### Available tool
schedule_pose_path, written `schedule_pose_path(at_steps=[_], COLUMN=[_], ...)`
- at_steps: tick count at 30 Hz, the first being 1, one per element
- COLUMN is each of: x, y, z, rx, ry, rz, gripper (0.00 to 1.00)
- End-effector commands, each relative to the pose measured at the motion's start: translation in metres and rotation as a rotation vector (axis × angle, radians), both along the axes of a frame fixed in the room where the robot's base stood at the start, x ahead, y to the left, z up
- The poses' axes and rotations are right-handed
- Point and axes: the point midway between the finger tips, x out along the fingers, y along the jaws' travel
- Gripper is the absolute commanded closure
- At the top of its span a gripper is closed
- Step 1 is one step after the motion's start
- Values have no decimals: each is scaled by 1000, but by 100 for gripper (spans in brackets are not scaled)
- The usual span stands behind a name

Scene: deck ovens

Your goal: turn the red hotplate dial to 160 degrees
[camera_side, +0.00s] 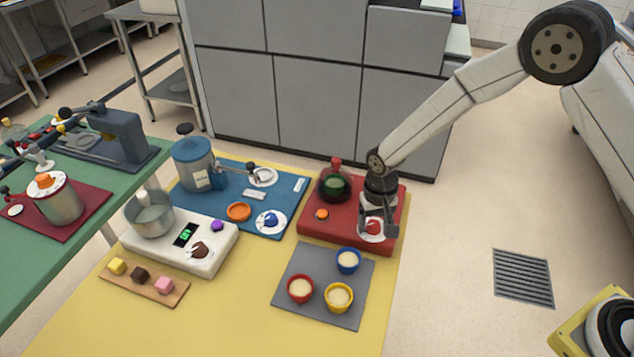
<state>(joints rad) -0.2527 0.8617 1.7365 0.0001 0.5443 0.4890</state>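The red hotplate (325,233) sits on the yellow table's far right part. A round flask with green contents and a red stopper (335,183) stands on its back. Its red dial (374,226) is at the front right on a pale round scale. My gripper (377,229) points down over the dial, with its fingers apart on either side of it. I cannot tell whether either finger touches the dial. The fingers hide part of the scale, and the dial's angle is too small to read. An orange button (321,214) is left of the dial.
A grey mat (318,290) with red, yellow and blue cups lies in front. A blue board (222,208) with a pot and a blue dial is left. A white scale (205,262) with a green display and a wooden board (130,288) are further left.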

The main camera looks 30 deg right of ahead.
Motion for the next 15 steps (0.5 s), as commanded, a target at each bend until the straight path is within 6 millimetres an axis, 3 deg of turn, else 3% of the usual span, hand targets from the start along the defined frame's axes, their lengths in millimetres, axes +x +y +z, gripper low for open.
schedule_pose_path(at_steps=[15], x=[0], y=[0], z=[5], rx=[1], ry=[-1], rz=[1], gripper=[16])
